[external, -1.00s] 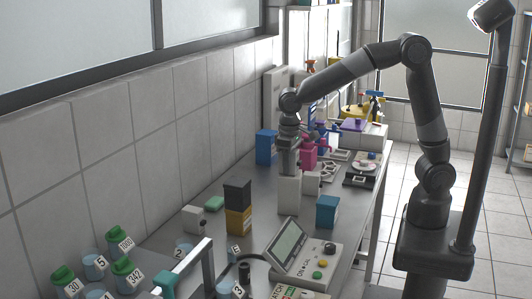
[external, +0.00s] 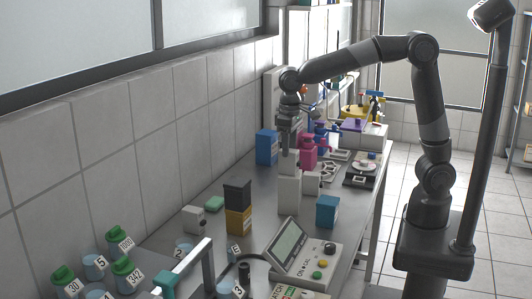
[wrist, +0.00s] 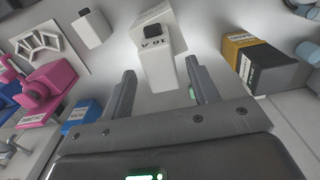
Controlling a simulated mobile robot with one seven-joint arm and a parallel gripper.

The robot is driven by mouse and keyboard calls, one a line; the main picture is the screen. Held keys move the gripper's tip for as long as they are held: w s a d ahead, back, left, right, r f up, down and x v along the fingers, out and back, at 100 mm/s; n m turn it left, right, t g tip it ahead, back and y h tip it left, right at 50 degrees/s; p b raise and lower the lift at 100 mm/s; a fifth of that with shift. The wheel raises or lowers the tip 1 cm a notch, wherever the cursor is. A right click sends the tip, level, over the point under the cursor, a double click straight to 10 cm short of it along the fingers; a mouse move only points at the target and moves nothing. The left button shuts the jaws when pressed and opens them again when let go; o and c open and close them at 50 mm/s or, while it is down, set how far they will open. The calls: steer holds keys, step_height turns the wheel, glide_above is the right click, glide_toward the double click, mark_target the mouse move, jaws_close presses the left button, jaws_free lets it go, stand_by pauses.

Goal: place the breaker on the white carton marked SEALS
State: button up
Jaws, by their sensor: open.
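The breaker, a pale block (external: 289,163), stands upright on top of a tall white carton (external: 289,193) in the external view. In the wrist view the breaker (wrist: 160,65) shows a dark switch on its face and lies ahead of my fingers. A white surface with small print (wrist: 155,13) shows behind it, probably the carton; I cannot read its marking. My gripper (external: 288,147) is just above the breaker in the external view. In the wrist view my gripper (wrist: 161,70) is open, its two fingers apart with nothing clasped between them.
A small white box (external: 312,183) stands right of the carton. A blue box (external: 327,211) is in front, and a black-and-yellow stack (external: 238,207) is at the left. Bare bench (external: 262,200) lies left of the carton.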

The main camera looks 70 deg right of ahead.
step_height(320, 180, up, 6)
steer(key=shift+f, duration=0.2)
steer(key=shift+s+d+r, duration=0.1)
steer(key=shift+d, duration=0.05)
steer(key=s+d+f+t, duration=0.1)
steer(key=s+d+t, duration=0.1)
steer(key=s+d, duration=0.6)
steer(key=s+d+f+t, duration=0.2)
steer(key=s+d, duration=0.6)
steer(key=s, duration=0.6)
steer(key=shift+d+t, duration=0.35)
steer(key=shift+t, duration=0.45)
steer(key=shift+f, duration=0.1)
